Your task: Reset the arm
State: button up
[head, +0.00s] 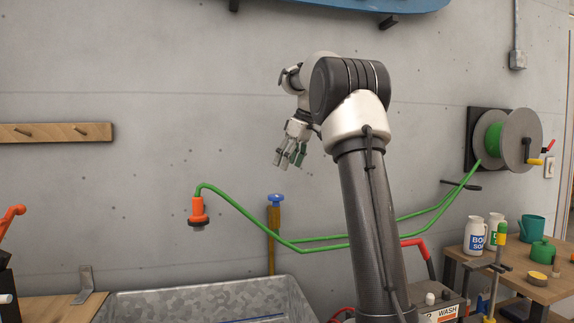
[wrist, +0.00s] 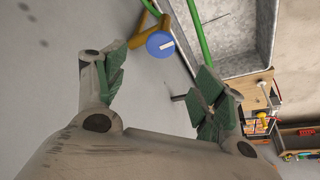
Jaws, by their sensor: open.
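My arm stands raised in the middle of the head view, bent over at the top. My gripper (head: 291,157) hangs from it, tilted down to the left, in front of the grey wall. In the wrist view my gripper (wrist: 160,92) shows its two green-padded fingers spread wide apart. It is open, with nothing between the fingers. The blue-topped valve (wrist: 160,44) shows beyond the fingertips, apart from them. In the head view this valve (head: 276,201) is below my gripper on a brass-coloured pipe.
A green hose (head: 320,243) with an orange nozzle (head: 199,210) runs to a wall reel (head: 520,140) at right. A galvanised trough (head: 205,300) is below. Bottles and a green can (head: 543,250) stand on a wooden table at right. A peg rail (head: 60,132) is at left.

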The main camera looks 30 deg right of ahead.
jog(key=s+f+m+h, duration=0.1)
jog(key=s+f+m, duration=0.35)
jog(key=f, duration=0.35)
jog(key=s+a+f, duration=0.3)
jog(key=s+a, duration=0.1)
jog(key=s, duration=0.6)
jog(key=s+a+f, duration=0.3)
jog(key=s+a, duration=0.1)
jog(key=s, duration=0.7)
jog(key=s+a+f+m+h, duration=0.1)
jog(key=s+a+f, duration=0.2)
jog(key=s, duration=0.8)
jog(key=shift+a+f, duration=0.2)
jog(key=shift+a, duration=0.45)
